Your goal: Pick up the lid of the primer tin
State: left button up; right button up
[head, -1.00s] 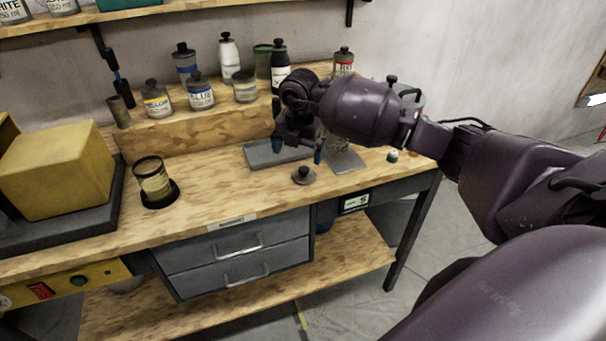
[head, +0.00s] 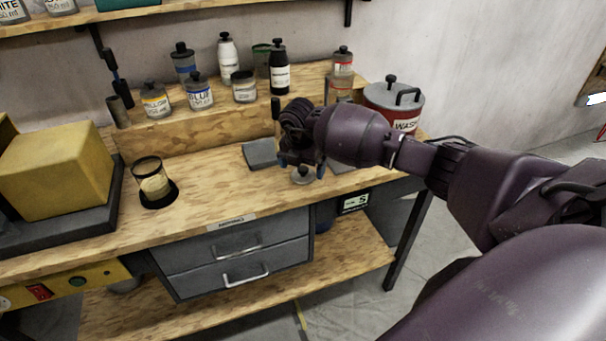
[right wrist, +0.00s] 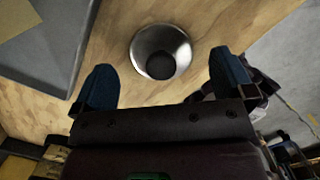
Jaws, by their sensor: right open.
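A small round grey lid with a dark knob (head: 303,177) lies on the wooden bench near its front edge. In the right wrist view the lid (right wrist: 161,45) shows from above, knob towards the camera, a little beyond the line between the fingertips. My right gripper (head: 301,165) is over the lid, and its blue fingertips (right wrist: 164,82) are spread wide with nothing between them. An open tin (head: 152,180) stands on a dark round base to the left; I cannot read its label. My left gripper is not in view.
A lidded can marked WASH (head: 394,105) stands at the back right. Several bottles and jars line the raised shelf behind. A yellow block (head: 58,168) is at left. The bench between tin and lid is clear.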

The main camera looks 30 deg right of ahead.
jog(key=shift+d+f, duration=0.15)
jog(key=shift+f, duration=0.65)
jog(key=c, duration=1)
jog(key=shift+r, duration=0.1)
